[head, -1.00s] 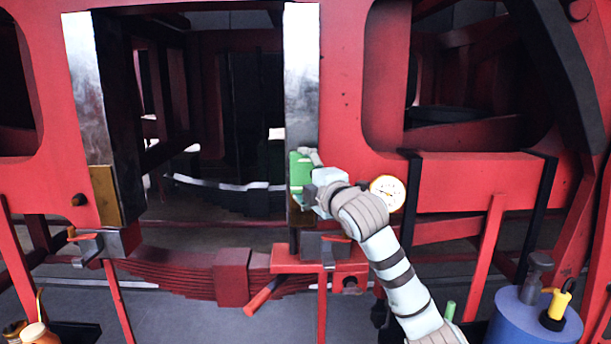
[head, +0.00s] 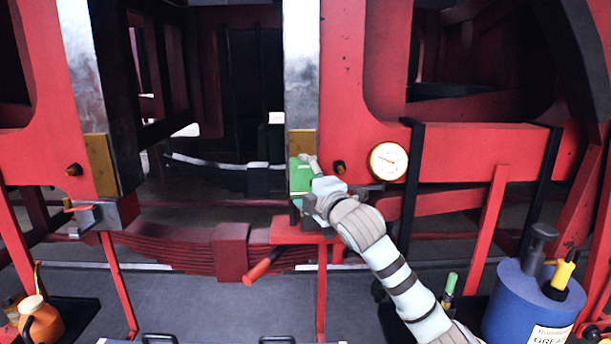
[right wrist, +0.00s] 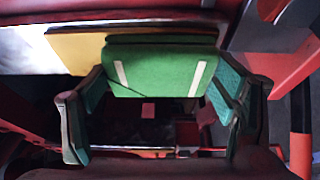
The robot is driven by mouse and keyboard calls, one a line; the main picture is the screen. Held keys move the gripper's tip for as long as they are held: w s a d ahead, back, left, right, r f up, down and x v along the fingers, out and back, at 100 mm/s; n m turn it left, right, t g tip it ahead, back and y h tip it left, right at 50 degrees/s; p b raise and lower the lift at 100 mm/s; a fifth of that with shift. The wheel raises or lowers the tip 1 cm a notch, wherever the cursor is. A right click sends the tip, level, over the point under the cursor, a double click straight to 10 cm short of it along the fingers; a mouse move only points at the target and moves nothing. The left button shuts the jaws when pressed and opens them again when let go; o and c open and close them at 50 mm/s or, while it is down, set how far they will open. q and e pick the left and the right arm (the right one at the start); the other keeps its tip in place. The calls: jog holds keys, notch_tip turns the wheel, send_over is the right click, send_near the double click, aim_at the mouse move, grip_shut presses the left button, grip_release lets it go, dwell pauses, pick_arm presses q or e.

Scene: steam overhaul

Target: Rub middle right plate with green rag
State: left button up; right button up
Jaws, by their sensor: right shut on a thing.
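The right-hand plate is a bright metal strip (head: 302,60) on the red frame, with a brass-coloured lower part (head: 303,143). My right gripper (head: 312,190) is shut on the green rag (head: 299,176), a flat green pad. The rag is at the lower end of this plate, just below the visible brass, and hides what lies behind it. In the right wrist view the rag (right wrist: 160,72) sits between the two fingers, with brass (right wrist: 75,52) showing beside it. Whether it touches the plate I cannot tell. My left gripper is out of view.
A round gauge (head: 388,161) is right of my gripper. A red-handled clamp (head: 262,267) juts out below. A blue grease drum (head: 525,305) stands at lower right, an orange oil can (head: 40,320) at lower left. The opening between the two plates is free.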

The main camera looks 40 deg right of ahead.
notch_tip(320, 180, down, 5)
jog(key=shift+r+b, duration=0.1)
jog(key=shift+b, duration=0.8)
jog(key=s+a, duration=0.2)
jog(key=s, duration=0.1)
jog(key=s+a, duration=0.1)
jog(key=shift+s+a+p, duration=0.25)
jog(key=shift+s+p, duration=0.1)
jog(key=shift+p, duration=0.05)
